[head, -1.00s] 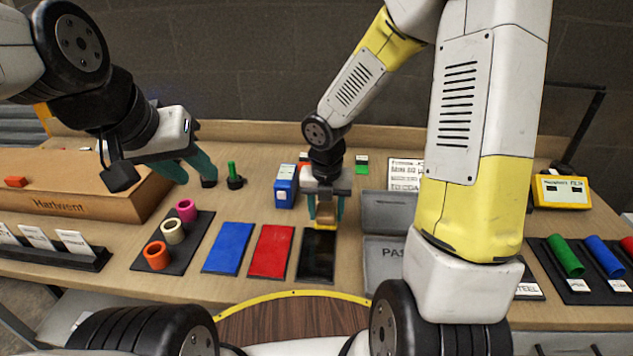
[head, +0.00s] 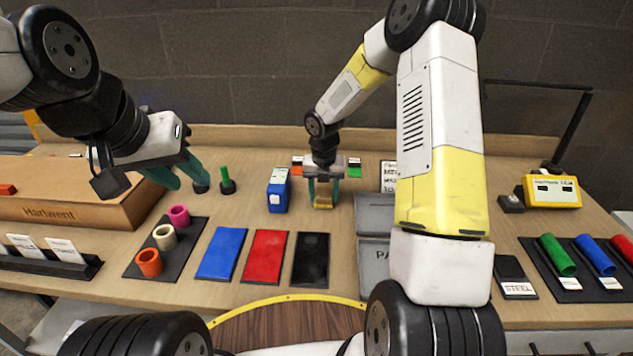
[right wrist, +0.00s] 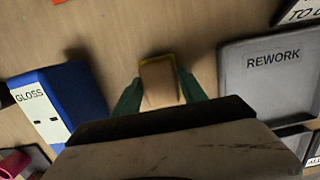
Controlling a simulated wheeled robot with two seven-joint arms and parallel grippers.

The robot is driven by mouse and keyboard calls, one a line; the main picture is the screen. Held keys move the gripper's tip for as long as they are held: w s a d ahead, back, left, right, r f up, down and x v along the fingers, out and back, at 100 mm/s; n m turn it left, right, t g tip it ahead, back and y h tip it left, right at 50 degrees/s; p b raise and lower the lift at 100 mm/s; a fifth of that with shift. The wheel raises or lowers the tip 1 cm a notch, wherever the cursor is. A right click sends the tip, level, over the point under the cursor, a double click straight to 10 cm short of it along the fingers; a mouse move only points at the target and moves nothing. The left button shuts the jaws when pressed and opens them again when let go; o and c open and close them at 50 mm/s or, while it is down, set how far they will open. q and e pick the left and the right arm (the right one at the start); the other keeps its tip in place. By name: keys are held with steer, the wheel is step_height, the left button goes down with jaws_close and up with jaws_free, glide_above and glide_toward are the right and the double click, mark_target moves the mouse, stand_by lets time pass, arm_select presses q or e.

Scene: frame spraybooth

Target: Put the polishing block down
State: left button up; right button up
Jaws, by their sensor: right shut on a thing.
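The polishing block (head: 323,201) is a small tan block with a yellowish edge. My right gripper (head: 323,192) is shut on it, a finger on each side, over the bench behind the black panel (head: 310,259). The block also shows in the right wrist view (right wrist: 160,82), between the green fingers, over bare wood; whether it touches the bench I cannot tell. My left gripper (head: 186,184) is empty, its green fingers apart, near the cardboard box at the left.
A blue gloss meter (head: 278,191) stands left of the block. A grey rework tray (right wrist: 270,85) lies to its right. Blue (head: 222,253) and red (head: 265,256) panels lie left of the black one. Bare wood surrounds the block.

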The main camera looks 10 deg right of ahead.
steer(key=shift+f, duration=0.35)
